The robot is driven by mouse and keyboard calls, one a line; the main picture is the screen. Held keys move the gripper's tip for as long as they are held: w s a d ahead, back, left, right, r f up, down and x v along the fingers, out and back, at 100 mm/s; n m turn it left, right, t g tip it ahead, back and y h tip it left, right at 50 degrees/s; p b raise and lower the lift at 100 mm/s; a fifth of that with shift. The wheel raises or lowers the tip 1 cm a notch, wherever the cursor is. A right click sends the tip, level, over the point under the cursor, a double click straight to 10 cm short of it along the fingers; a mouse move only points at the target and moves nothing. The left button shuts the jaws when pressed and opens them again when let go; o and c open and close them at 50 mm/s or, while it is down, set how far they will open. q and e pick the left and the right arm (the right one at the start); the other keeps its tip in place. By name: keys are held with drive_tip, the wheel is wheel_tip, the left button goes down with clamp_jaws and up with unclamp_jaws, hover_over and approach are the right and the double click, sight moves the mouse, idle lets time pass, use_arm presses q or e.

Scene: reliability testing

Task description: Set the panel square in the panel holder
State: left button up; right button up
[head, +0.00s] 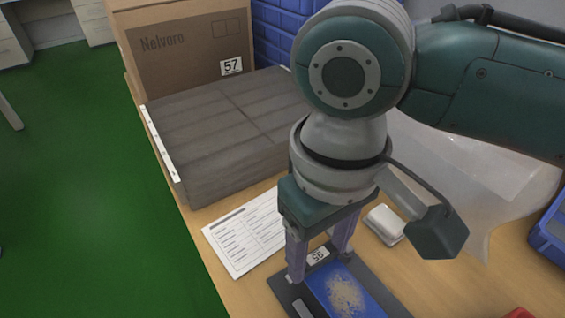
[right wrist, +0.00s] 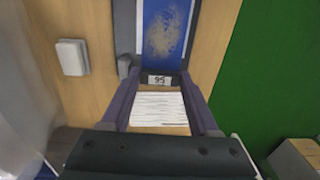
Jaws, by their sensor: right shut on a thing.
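The panel (head: 347,287) is a blue plate with a worn, sandy patch. It lies in or on the dark grey panel holder (head: 382,287) at the bottom of the head view. The panel also shows at the top of the right wrist view (right wrist: 165,27). My right gripper (head: 321,268) points down at the panel's end by a small number label, one finger on each side, shut on it. The fingers also show in the right wrist view (right wrist: 159,88). I cannot tell whether the panel lies flat and square. My left gripper is not in view.
A printed sheet (head: 246,236) lies beside the holder, and a small white block (head: 385,224) stands on its other side. A grey stack (head: 225,130) and a cardboard box (head: 190,50) stand behind. A blue bin (head: 550,235) is at the right. Clear wrap (head: 475,180) lies behind my arm.

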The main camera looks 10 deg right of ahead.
sight(315, 269)
drive_tip(key=shift+f+b, duration=0.7)
drive_tip(key=shift+f, duration=1.65)
drive_tip(key=shift+f, duration=0.2)
drive_tip(key=o, duration=1.1)
drive_tip(key=shift+c, duration=0.2)
drive_tip(key=shift+r, duration=0.15)
